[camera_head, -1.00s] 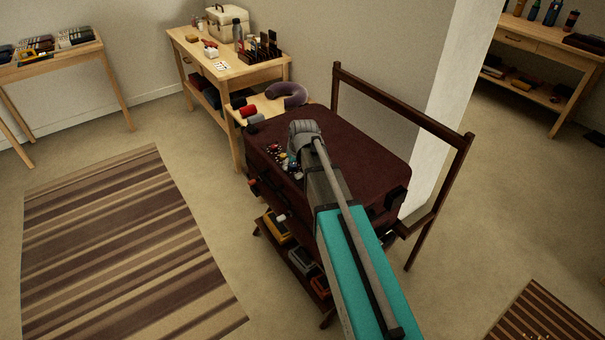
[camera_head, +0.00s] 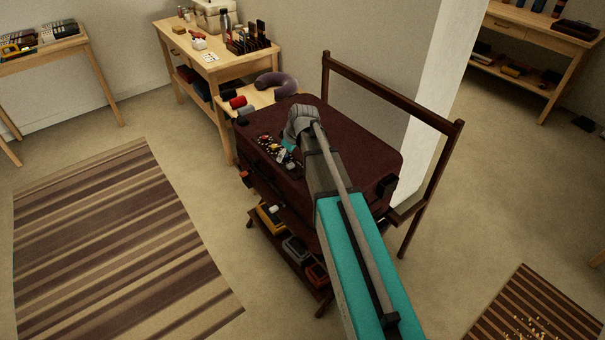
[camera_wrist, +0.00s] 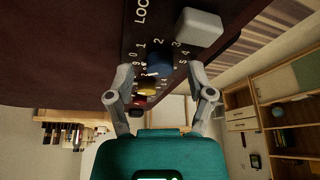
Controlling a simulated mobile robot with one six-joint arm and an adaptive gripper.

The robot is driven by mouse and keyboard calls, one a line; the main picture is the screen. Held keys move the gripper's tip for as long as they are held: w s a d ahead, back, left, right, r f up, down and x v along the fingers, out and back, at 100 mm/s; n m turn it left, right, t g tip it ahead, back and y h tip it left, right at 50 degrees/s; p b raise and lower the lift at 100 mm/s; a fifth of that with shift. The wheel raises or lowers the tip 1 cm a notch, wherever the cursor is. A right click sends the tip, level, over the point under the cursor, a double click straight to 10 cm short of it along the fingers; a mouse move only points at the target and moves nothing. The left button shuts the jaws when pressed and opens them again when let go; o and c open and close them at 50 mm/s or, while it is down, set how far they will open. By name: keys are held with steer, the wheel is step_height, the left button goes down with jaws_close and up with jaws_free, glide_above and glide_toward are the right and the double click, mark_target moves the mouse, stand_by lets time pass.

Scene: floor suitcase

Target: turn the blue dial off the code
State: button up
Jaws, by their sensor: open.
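The blue dial (camera_wrist: 160,64) sits on the suitcase's dark lock panel in the wrist view, with white numbers around it. A yellow dial (camera_wrist: 147,89) and a red dial (camera_wrist: 139,101) lie beyond it in a row. A pale grey block-shaped part (camera_wrist: 198,28) is on the panel nearer the camera, beside the "LOCK" lettering. My gripper (camera_wrist: 162,96) is open, its fingers apart on either side of the dial row, with nothing held. In the head view the maroon suitcase (camera_head: 358,142) lies on a rack, and my arm covers part of it and its panel (camera_head: 272,148).
A dark wooden rail (camera_head: 395,92) stands behind the suitcase. A side table (camera_head: 215,70) with a case, a bottle and small items is at the back. A purple neck pillow (camera_head: 277,84) lies on a low shelf. Striped rugs cover open floor to the left and lower right.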

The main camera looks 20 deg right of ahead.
steer(key=n, duration=0.2)
steer(key=n+g+y, duration=0.1)
steer(key=n, duration=0.1)
steer(key=shift+w+d, duration=0.1)
steer(key=shift+w, duration=0.1)
steer(key=n+g, duration=0.1)
steer(key=n, duration=0.1)
steer(key=n+g, duration=0.1)
steer(key=n, duration=0.1)
steer(key=shift+w+n+y, duration=0.1)
steer(key=shift+n+y, duration=0.3)
steer(key=shift+p+v, duration=0.95)
steer(key=shift+v, duration=0.1)
steer(key=p+v, duration=1.1)
steer(key=v, duration=0.1)
steer(key=s+a+m+h, duration=0.2)
steer(key=s+a+m, duration=0.1)
steer(key=s+m, duration=0.5)
steer(key=s+a+m+h, duration=0.2)
steer(key=s+m, duration=0.6)
steer(key=s, duration=0.6)
steer(key=shift+s+a+f+m+h+p, duration=0.3)
steer(key=shift+s+a+m+p, duration=0.1)
steer(key=shift+a, duration=0.35)
stand_by(0.3)
